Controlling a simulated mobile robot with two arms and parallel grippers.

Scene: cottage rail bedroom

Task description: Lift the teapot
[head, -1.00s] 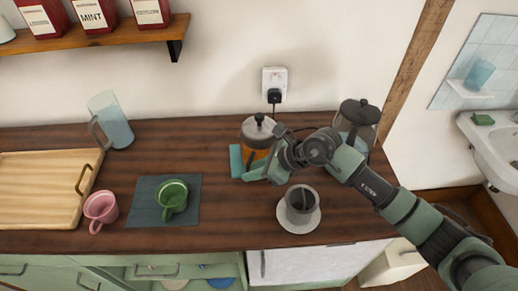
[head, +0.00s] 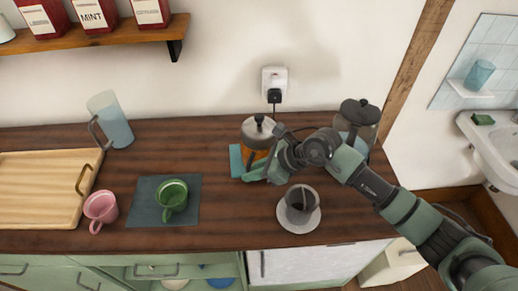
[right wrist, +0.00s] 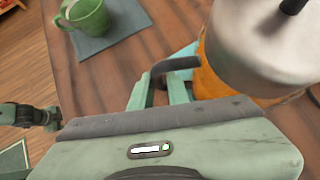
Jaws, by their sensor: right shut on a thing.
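The teapot (head: 257,131) has a clear body with orange contents, a grey lid and a black knob. It is at the back of the wooden counter, upright over a teal mat (head: 236,161); I see no clear gap beneath it. In the right wrist view, the fingers (right wrist: 162,88) are shut on the teapot's dark handle (right wrist: 181,63), beside the orange body (right wrist: 212,78). The forearm and wrist hide part of the teapot in the head view. My left gripper is not seen in the head view.
A dark-lidded kettle (head: 360,112) stands behind my right arm. A grey cup (head: 300,203) on a saucer (head: 287,221) is in front. A green mug (head: 173,194) on a dark mat, a pink mug (head: 100,207), a blue jug (head: 115,122) and a wooden tray (head: 40,187) are left.

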